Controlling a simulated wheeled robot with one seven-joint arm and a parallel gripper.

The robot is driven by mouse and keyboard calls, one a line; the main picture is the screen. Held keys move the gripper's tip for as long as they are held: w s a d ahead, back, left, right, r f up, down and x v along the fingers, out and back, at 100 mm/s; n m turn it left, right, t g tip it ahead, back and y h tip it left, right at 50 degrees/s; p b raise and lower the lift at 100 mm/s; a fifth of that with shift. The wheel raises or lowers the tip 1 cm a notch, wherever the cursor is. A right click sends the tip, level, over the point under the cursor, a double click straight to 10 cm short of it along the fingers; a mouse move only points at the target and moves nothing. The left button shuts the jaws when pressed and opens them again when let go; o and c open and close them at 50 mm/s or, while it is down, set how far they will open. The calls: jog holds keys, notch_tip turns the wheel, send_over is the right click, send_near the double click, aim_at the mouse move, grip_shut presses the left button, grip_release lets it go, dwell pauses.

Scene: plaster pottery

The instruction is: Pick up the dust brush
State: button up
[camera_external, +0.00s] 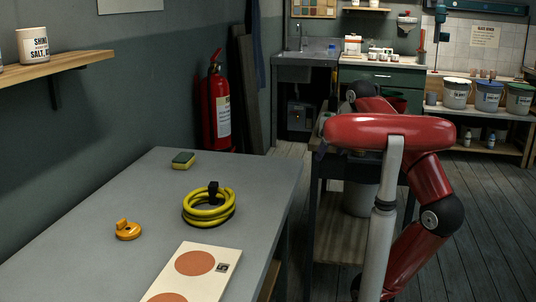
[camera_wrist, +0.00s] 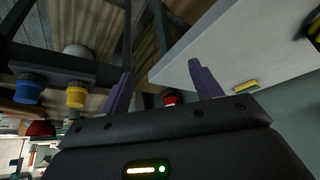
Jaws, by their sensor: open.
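I cannot make out a dust brush in either view. My gripper (camera_wrist: 160,72) shows in the wrist view with its two purple fingers spread apart. Nothing is between the fingers. In the external view, my red arm stands at the right of the grey table, and I cannot make out the gripper there.
The grey table (camera_external: 130,193) bears a green and yellow sponge (camera_external: 183,160), a coiled yellow hose (camera_external: 209,220), an orange tool (camera_external: 128,231) and a board with orange discs (camera_external: 222,252). A fire extinguisher (camera_external: 216,112) stands behind. The table's middle has free room.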

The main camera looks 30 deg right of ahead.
notch_tip(320, 180, up, 4)
jog(key=w+d+f+m+t+y, duration=0.2)
jog(key=w+d+m+t+y, duration=0.15)
jog(key=w+m, duration=0.5)
jog(key=s+d+r+m+t+h+b, duration=0.2)
jog(key=d+m+t+h, duration=0.4)
jog(key=d+m, duration=1.6)
jog(key=s+d+m+t+h, duration=0.2)
jog(key=s+d+m+h, duration=0.15)
jog(key=d+m, duration=0.45)
jog(key=shift+m, duration=0.65)
jog(key=f, duration=0.3)
jog(key=a+f, duration=0.1)
jog(key=f, duration=0.3)
jog(key=a+f, duration=0.1)
jog(key=f, duration=0.2)
jog(key=shift+a+f, duration=0.15)
jog(key=shift+f, duration=0.05)
jog(key=shift+x, duration=2.4)
jog(key=shift+a, duration=0.15)
jog(key=shift+c, duration=0.4)
